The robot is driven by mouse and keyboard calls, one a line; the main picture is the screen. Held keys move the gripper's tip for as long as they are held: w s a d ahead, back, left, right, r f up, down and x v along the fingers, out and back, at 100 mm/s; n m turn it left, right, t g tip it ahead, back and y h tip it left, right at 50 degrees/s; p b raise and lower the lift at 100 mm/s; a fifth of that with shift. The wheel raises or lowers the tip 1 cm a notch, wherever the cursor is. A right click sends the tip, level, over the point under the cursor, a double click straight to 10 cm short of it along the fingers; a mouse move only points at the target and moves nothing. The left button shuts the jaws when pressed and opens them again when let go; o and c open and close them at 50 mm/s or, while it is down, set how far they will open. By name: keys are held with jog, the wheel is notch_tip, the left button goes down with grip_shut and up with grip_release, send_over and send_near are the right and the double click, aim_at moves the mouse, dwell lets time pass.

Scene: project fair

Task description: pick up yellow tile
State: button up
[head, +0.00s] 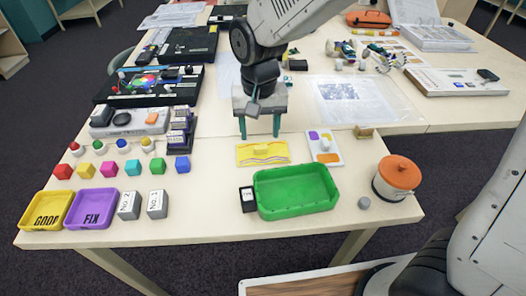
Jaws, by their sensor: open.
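A flat yellow tile (247,156) with wavy lines lies on the table, with a small raised yellow piece on its middle. My gripper (260,133) is open, its two teal fingers pointing down. In the picture it is just above the tile's far edge. The fingers look apart from the tile, but the exact height gap is hard to tell. Nothing shows between the fingers.
A green tray (296,205) stands in front of the tile. A white card with coloured pieces (325,147) lies to its right. A jar with an orange lid (398,174) is farther right. Coloured cubes (108,170) line the left side, behind yellow and purple trays.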

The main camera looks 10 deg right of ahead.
aim_at(260, 146)
jog(key=f, duration=0.4)
jog(key=shift+s+f, duration=0.2)
jog(key=c, duration=1.1)
